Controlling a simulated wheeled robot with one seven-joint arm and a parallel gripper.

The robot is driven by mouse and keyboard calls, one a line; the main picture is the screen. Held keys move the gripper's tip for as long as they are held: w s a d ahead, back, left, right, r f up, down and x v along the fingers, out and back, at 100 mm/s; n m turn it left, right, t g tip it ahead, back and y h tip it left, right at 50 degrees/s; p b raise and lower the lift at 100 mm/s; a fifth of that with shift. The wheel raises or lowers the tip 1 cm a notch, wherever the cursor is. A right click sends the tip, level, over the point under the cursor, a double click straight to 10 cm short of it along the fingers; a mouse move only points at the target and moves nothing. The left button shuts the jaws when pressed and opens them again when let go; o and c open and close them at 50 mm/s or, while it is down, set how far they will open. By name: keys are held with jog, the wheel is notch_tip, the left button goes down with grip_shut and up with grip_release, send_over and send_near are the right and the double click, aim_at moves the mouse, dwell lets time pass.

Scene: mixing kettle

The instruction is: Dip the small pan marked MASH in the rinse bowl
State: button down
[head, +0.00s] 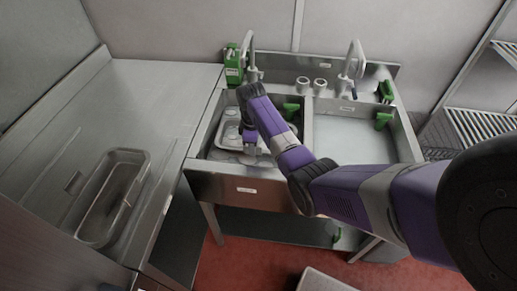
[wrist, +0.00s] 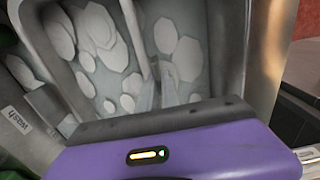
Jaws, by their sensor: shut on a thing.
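The small pan (head: 219,140), a pale grey metal pan with rounded corners, sits low in the left sink basin (head: 203,143). White round patches show inside it and on both sides of its rim in the wrist view (wrist: 140,38). My gripper (head: 250,150) reaches down into this basin and is shut on the pan's thin rim; the fingertips (wrist: 155,75) show in the wrist view. A label (wrist: 17,119) at the left of the wrist view is turned round, and I cannot read it surely. My arm hides part of the basin and pan.
The right basin (head: 345,140) looks empty. A faucet stands behind each basin, with a green dispenser (head: 233,66) at the back left. Another metal pan (head: 113,195) lies on the left counter (head: 160,120). A wire rack (head: 480,125) stands at right.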

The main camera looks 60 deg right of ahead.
notch_tip(320, 180, up, 3)
jog(key=shift+r+p, duration=0.2)
jog(key=shift+p, duration=0.45)
jog(key=shift+r, duration=1.5)
